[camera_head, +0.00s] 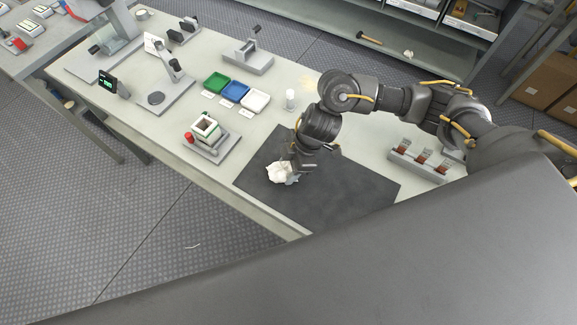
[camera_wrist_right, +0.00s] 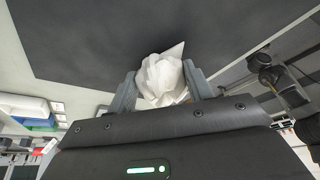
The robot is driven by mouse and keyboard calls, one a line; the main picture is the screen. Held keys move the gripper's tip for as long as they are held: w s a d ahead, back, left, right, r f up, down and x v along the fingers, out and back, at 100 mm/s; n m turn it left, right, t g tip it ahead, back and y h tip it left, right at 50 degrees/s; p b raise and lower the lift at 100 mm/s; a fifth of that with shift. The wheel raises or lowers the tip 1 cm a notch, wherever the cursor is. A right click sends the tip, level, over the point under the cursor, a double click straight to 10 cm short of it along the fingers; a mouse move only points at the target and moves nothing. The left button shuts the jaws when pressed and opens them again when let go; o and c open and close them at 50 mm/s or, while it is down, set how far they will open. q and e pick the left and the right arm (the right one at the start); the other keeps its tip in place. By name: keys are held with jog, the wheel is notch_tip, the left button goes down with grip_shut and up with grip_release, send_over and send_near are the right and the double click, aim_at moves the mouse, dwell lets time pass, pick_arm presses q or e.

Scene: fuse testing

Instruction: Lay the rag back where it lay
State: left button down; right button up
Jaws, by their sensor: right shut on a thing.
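The rag (camera_head: 281,173) is white and crumpled. It is over the left part of the dark mat (camera_head: 345,187) on the bench in the head view. My right gripper (camera_head: 290,172) is shut on it. In the right wrist view the rag (camera_wrist_right: 163,78) sits between the two fingers (camera_wrist_right: 160,90), with the dark mat (camera_wrist_right: 90,45) behind it. I cannot tell whether the rag touches the mat. My left gripper is not in view.
Left of the mat stands a device with a red button (camera_head: 206,135). Green, blue (camera_head: 234,91) and white trays and a small white bottle (camera_head: 291,99) are behind. A rack with brown pieces (camera_head: 421,161) is at the right. The mat's right part is clear.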

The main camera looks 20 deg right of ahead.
jog(key=shift+f+b, duration=0.35)
jog(key=shift+f, duration=0.3)
dwell(0.4)
jog(key=o, duration=1.1)
jog(key=v, duration=1)
jog(key=shift+d+r, duration=0.2)
jog(key=shift+r, duration=0.15)
